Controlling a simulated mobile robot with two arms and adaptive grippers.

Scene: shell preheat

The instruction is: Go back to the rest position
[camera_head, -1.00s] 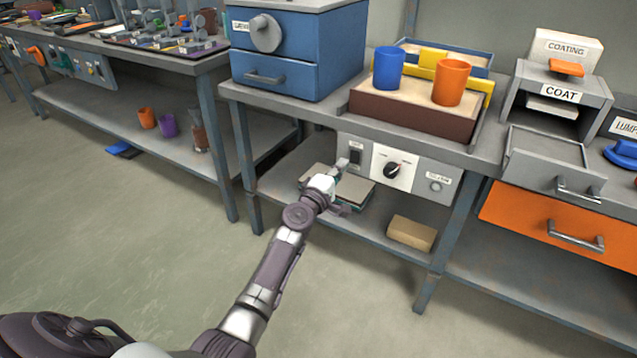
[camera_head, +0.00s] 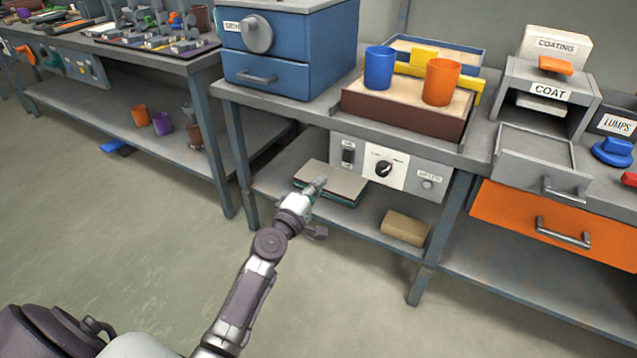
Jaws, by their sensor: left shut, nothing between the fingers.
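My left arm comes in from the lower left. My left gripper (camera_head: 318,184) is shut and empty, in front of the workbench and below its control panel (camera_head: 389,167). In the picture it overlaps the flat stack (camera_head: 343,181) on the lower shelf; I cannot tell whether it touches it. The panel carries a switch (camera_head: 348,154) and a black dial (camera_head: 383,169) on a white plate. My right gripper is not in view.
On the bench stand a blue drawer box (camera_head: 290,50), a brown tray (camera_head: 400,115) with blue and orange cups, and a grey COAT unit (camera_head: 548,95). An orange drawer (camera_head: 550,222) with a handle is at the right. The floor (camera_head: 140,230) at left is open.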

